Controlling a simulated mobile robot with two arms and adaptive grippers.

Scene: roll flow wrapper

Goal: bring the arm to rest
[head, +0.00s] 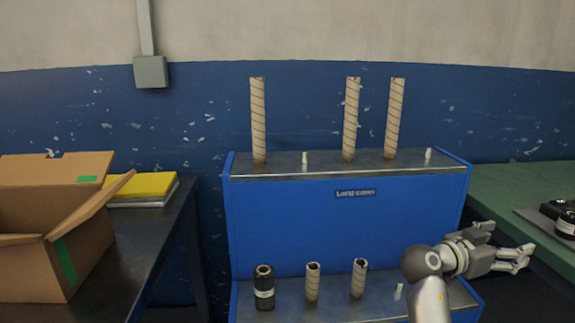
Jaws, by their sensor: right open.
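My right gripper (508,249) is at the lower right in the head view, in front of the right edge of the blue stand. Its fingers point right, apart from each other, and nothing is between them. My right arm comes up from the bottom edge. The left gripper is not in this view. The blue stand (345,225) carries a label that seems to read "Long cores". Three tall cardboard cores (258,120) stand upright on its upper shelf.
The lower shelf (328,307) holds two short cores (312,282) and a dark roll (264,288). An open cardboard box (35,265) and yellow stack (148,186) sit on the left table. A green-topped table (515,188) is at right.

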